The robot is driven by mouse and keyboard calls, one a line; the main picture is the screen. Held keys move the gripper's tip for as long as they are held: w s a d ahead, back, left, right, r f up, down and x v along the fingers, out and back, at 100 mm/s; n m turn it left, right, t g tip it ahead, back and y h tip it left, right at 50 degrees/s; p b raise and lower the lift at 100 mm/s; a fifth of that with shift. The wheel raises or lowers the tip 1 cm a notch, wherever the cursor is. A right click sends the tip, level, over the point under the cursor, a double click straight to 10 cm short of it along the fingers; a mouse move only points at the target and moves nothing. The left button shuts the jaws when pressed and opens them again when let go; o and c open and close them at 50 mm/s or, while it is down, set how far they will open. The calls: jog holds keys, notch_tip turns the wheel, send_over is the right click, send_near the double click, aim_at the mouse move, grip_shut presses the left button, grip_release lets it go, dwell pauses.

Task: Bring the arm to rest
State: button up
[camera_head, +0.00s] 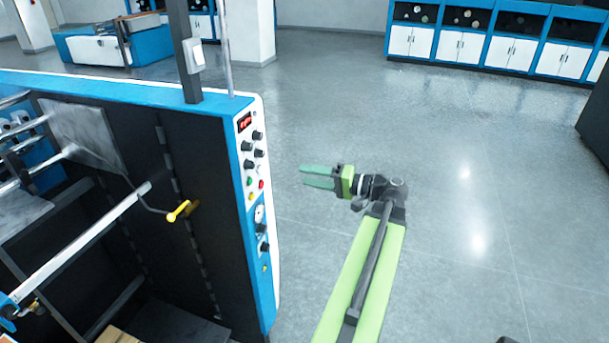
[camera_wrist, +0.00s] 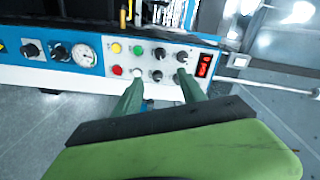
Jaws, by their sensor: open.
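My gripper (camera_head: 318,177) is at the end of my raised green arm, in the middle of the head view. Its two green fingers are apart with nothing between them. The fingers point left toward the control panel (camera_head: 252,165) of the laminating machine, with a visible gap between them and the panel in the head view. In the wrist view my gripper (camera_wrist: 160,90) shows from behind, its fingers spread in front of the panel's knobs, coloured buttons, gauge and red display.
The blue and black laminating machine (camera_head: 150,90) fills the left side, with a yellow-handled crank (camera_head: 179,211). Blue and white cabinets (camera_head: 480,47) line the back wall. Another blue and white machine (camera_head: 100,48) stands at the back left. Grey floor (camera_head: 480,200) to the right is clear.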

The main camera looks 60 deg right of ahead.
dwell(0.3)
jog(key=w+a+f+n+g+y+b, duration=0.1)
jog(key=w+a+f+n+y+b, duration=0.15)
jog(key=w+a, duration=0.45)
jog(key=w+a+f+n+g+y+b, duration=0.1)
jog(key=w+a+n+y, duration=0.15)
jog(key=w+a, duration=0.5)
jog(key=w+a+f+n+g+y+b, duration=0.1)
jog(key=w+a+f+g+y, duration=0.2)
jog(key=a, duration=0.6)
jog(key=w+a+f+n+g+b, duration=0.1)
jog(key=w+a+f+n+g, duration=0.2)
jog(key=w+a, duration=0.45)
jog(key=s+a+f+n+g+h+b, duration=0.2)
jog(key=a+f+g+h, duration=0.15)
jog(key=a+f, duration=0.85)
jog(key=s+a+f+n+g+h+b, duration=0.25)
jog(key=a+f+g, duration=0.4)
jog(key=a, duration=0.95)
jog(key=d+f+m+h, duration=0.1)
jog(key=d+f+h, duration=0.1)
jog(key=d, duration=0.2)
jog(key=d+f+m+t+h, duration=0.1)
jog(key=d+f+h, duration=0.1)
jog(key=d, duration=0.3)
jog(key=shift+s+d+f+h, duration=0.15)
jog(key=shift+s+f+h, duration=0.25)
jog(key=shift+h, duration=0.4)
